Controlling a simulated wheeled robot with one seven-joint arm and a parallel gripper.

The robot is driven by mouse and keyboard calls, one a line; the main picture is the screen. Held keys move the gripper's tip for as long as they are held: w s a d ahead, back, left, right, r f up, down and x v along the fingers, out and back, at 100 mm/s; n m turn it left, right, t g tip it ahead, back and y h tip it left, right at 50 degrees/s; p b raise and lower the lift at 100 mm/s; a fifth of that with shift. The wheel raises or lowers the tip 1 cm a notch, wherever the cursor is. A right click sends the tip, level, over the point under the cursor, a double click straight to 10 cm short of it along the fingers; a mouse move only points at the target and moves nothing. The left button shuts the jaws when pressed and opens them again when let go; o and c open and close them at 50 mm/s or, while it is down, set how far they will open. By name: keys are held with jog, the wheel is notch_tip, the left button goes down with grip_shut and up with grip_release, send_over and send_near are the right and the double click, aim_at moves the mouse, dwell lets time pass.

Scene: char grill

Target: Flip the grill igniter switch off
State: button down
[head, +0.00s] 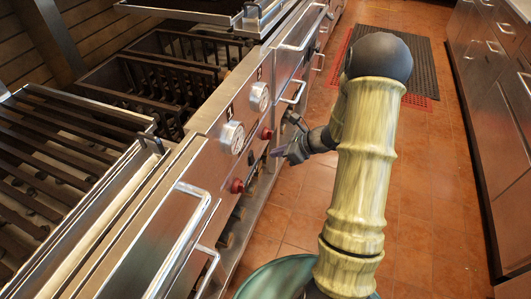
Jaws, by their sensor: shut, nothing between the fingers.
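The grill's front panel (205,152) runs diagonally through the head view. A small dark switch (251,157) sits on it between two red knobs, the nearer one (237,186) and the farther one (266,133); its on or off position is too small to tell. My gripper (280,153) is shut and empty, just to the right of the switch and pointing at the panel. A small gap seems to lie between the fingertips and the panel, but I cannot tell its depth.
Two round white-faced dials (232,137) sit above the red knobs. Bar handles (292,92) stick out from the panel. Grill grates (60,150) lie to the left. Tiled floor (440,190) is clear on the right, up to a cabinet row (505,130). A dark mat (405,60) lies farther back.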

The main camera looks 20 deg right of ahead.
jog(key=a+r+p+v, duration=0.1)
jog(key=v, duration=0.6)
jog(key=shift+w, duration=0.15)
jog(key=shift+r, duration=0.1)
jog(key=s+a+r+n+g+h, duration=0.2)
jog(key=s+a+r+n+h, duration=0.15)
jog(key=s+n, duration=0.7)
jog(key=s+a+r+n+g+h, duration=0.15)
jog(key=s+a+n+h, duration=0.35)
jog(key=n, duration=1)
jog(key=w+p+v, duration=0.2)
jog(key=p+v, duration=0.7)
jog(key=w+r+p+v, duration=0.1)
jog(key=w+p+v, duration=0.1)
jog(key=p+v, duration=0.7)
jog(key=shift+d+r, duration=0.2)
